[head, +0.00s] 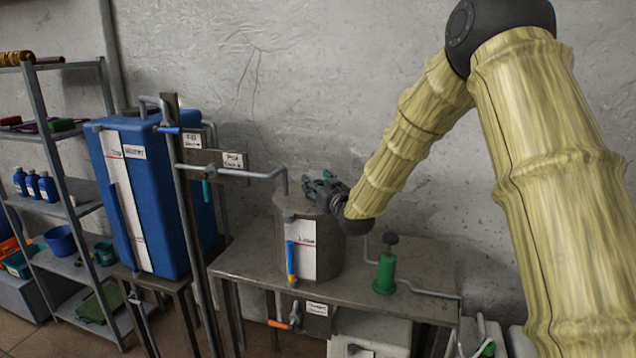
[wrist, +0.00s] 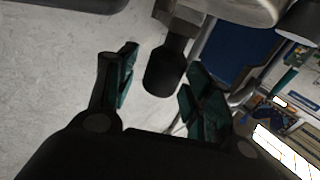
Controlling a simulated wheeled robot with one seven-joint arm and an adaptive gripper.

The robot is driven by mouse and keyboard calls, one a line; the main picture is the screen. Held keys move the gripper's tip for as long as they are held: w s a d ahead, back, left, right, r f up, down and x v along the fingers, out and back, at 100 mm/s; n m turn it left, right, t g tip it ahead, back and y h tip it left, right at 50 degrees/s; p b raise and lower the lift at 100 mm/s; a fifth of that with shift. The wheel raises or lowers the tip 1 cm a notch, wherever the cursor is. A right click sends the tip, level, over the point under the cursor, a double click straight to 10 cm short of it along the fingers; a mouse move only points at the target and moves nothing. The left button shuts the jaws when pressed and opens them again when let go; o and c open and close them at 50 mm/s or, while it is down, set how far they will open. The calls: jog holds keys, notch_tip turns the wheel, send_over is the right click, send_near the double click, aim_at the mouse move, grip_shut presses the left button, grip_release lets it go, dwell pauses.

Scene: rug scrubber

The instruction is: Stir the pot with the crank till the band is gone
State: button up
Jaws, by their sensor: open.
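The grey metal pot (head: 325,262) stands on the bench, with a white panel (head: 303,250) on its front. A narrow upright gauge (head: 291,260) beside the panel shows blue above and yellow-orange below. My gripper (head: 322,186) is over the pot's top, and hides most of the crank in the head view. In the wrist view my gripper (wrist: 162,68) is open, with its two dark green fingers apart. The crank's dark cylindrical knob (wrist: 163,75) lies between the fingers, with visible gaps on both sides.
A blue tank (head: 150,195) with pipes stands left of the pot. A pipe (head: 245,172) reaches over to the pot's top. A green pump bottle (head: 385,272) stands on the metal bench (head: 420,270) to the right. Shelves (head: 65,215) stand at far left.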

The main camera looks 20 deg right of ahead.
grip_shut()
